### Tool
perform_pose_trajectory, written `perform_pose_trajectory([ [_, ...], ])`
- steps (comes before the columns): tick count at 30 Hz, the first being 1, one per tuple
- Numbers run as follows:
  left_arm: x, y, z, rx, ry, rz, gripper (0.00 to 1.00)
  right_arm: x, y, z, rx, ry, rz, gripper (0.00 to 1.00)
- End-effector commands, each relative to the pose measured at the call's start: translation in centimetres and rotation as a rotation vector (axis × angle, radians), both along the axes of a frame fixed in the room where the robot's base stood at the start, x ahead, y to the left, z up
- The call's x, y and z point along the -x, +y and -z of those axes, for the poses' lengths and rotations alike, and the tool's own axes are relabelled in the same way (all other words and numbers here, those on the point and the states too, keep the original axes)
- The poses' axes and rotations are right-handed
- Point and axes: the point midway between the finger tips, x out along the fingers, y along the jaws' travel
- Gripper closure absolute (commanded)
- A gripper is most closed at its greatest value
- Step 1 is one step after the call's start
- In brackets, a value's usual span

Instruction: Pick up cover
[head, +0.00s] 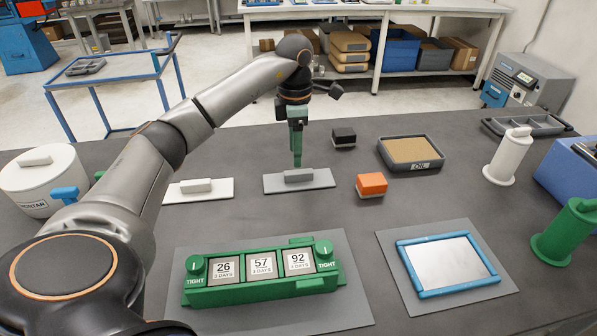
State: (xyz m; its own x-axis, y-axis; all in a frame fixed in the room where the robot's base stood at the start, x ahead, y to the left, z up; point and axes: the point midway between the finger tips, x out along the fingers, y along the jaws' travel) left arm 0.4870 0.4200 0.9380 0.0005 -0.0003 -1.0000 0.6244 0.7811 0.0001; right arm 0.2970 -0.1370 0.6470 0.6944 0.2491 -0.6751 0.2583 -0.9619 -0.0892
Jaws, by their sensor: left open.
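A flat grey plate with a raised grip bar (299,181) lies on the dark bench top. A similar white plate with a grip bar (198,190) lies to its left; both look like covers, and I cannot tell which one the task means. My left gripper (297,162) points straight down just above the grey plate's grip bar, with green fingers. It holds nothing that I can see. The gap between its fingers is hard to see from this side, as is any contact with the bar. My right gripper is not in view.
A green three-cell mould (262,278) sits on a grey mat in front. A blue-framed plate (447,264) lies to its right. An orange block (371,184), a black block (343,137) and an oil tray (410,165) stand nearby. A mortar pot (40,182) is at left.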

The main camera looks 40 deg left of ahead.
Motion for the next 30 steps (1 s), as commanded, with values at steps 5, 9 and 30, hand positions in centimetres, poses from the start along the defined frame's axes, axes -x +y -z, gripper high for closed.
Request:
perform_pose_trajectory([
  [5, 0.0, -0.5, 2.1, 0.0, 0.004, 0.001, 0.4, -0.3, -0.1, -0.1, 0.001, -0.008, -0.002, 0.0],
  [9, -0.1, -0.8, 4.2, -0.001, 0.003, -0.001, 0.4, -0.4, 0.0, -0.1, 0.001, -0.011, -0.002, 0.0],
  [30, -0.1, -0.8, 5.2, -0.001, -0.001, -0.001, 0.77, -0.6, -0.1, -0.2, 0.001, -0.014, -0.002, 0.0],
])
